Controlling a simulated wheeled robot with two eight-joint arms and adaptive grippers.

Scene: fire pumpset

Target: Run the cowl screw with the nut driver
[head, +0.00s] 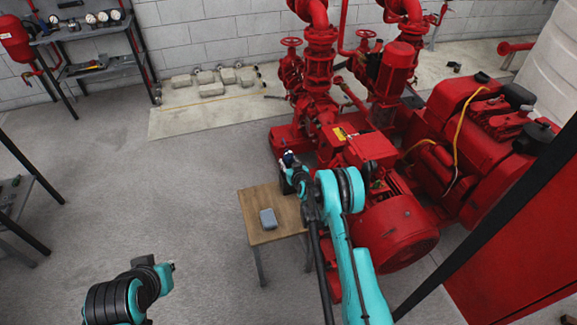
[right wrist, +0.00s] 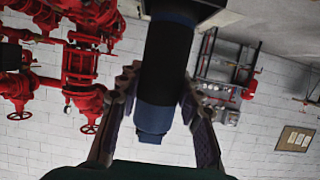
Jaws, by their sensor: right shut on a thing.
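My right gripper (head: 290,172) is over the far edge of the small wooden table, beside the red pumpset. In the right wrist view its two fingers (right wrist: 160,112) close around the nut driver (right wrist: 165,75), a thick black handle with dark blue ends. The driver's upper end runs out of that picture near a dark part and its shaft is not seen. In the head view only a small blue and white bit of it shows (head: 288,157). The red motor (head: 395,232) lies right of my arm. I cannot make out the cowl screw. My left arm shows at lower left without clear fingers.
Red pipework and a hand wheel (head: 291,42) stand behind the pumpset. A shelf with gauges (head: 90,30) is at far left. The floor left of the table is clear.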

